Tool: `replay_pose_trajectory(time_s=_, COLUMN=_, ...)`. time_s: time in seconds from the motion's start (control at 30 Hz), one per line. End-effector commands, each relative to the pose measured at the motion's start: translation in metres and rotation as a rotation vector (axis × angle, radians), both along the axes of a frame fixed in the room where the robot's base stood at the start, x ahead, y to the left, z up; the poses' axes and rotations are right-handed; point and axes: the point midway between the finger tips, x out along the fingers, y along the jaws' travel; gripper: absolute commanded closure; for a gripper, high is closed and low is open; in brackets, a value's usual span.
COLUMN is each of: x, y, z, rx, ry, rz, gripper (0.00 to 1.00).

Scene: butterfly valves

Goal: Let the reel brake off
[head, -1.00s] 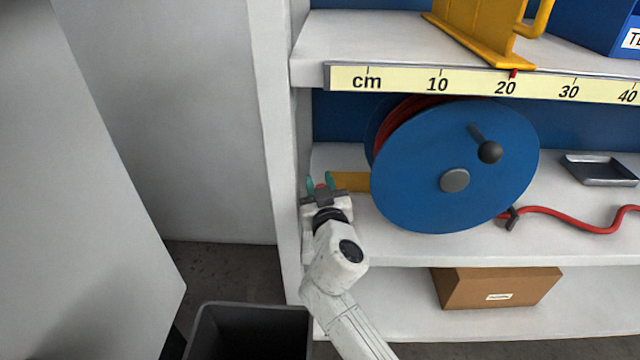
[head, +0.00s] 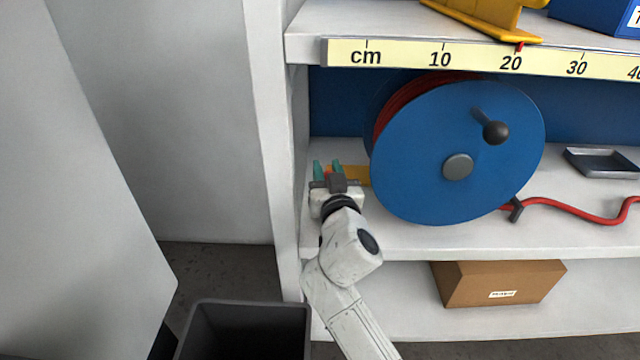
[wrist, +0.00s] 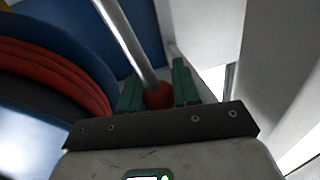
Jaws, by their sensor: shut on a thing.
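The hose reel (head: 425,150) stands on the middle shelf, with a blue disc facing me and red hose wound behind it. In the wrist view the wound red hose (wrist: 50,75) is at the left. A silver lever (wrist: 127,42) with a red knob (wrist: 158,97) runs up and left from between my fingers. My gripper (head: 328,169), with green fingers, is left of the reel; in the wrist view the fingers (wrist: 157,90) are on either side of the knob, shut on it. In the head view the lever is mostly hidden behind the gripper.
A yellow-orange piece (head: 357,175) lies between my gripper and the reel. A white shelf upright (head: 268,110) is close on the left. The ruled shelf edge (head: 480,62) is above. Red hose (head: 570,212) and a dark tray (head: 602,162) are right. A dark bin (head: 250,330) stands below.

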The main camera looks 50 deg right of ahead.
Motion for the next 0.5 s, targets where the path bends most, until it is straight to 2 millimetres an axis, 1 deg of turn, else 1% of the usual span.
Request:
replay_pose_trajectory(time_s=0.03, x=-0.004, y=-0.002, z=-0.007, rx=0.022, ry=-0.037, rz=0.000, gripper=1.00)
replay_pose_trajectory(time_s=0.5, x=-0.031, y=-0.024, z=-0.006, rx=0.233, ry=-0.303, rz=0.000, gripper=1.00)
